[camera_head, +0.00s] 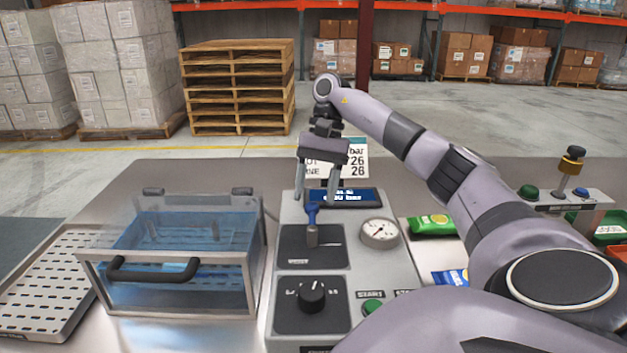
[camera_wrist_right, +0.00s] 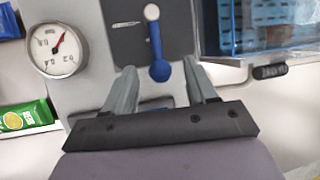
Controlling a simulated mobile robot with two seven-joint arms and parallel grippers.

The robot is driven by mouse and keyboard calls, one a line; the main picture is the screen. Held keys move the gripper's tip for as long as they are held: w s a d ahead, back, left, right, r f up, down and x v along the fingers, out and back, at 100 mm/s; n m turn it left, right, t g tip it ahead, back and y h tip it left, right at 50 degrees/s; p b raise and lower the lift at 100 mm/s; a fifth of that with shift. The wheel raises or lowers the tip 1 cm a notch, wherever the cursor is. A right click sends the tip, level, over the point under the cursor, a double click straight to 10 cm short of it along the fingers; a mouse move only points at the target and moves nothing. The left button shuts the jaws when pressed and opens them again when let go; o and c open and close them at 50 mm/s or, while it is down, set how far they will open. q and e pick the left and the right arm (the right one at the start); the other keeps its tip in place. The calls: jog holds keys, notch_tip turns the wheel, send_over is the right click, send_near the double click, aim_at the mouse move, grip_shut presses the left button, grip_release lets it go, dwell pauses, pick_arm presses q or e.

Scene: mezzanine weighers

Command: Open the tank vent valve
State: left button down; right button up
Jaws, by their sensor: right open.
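The vent valve is a small lever with a blue handle and a grey pivot end (camera_head: 311,236), mounted on a dark plate (camera_head: 330,254) of the grey control panel. In the right wrist view the lever (camera_wrist_right: 153,35) has its blue knob-like end between my fingers. My right gripper (camera_head: 318,197) is open, pointing down over the lever; in the wrist view its two fingers (camera_wrist_right: 159,72) stand on either side of the blue end, with gaps showing. I cannot tell whether either finger touches it. My left gripper is in neither view.
A clear blue tank (camera_head: 185,290) with a black handle stands left of the panel. A pressure gauge (camera_head: 379,233), black knob (camera_head: 312,294) and small display (camera_head: 352,197) surround the lever. A perforated tray (camera_head: 40,290) lies far left. Green (camera_head: 432,225) and blue packets lie at right.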

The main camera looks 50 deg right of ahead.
jog(key=shift+p+v, duration=1)
jog(key=shift+v, duration=1.2)
jog(key=shift+a+f, duration=0.1)
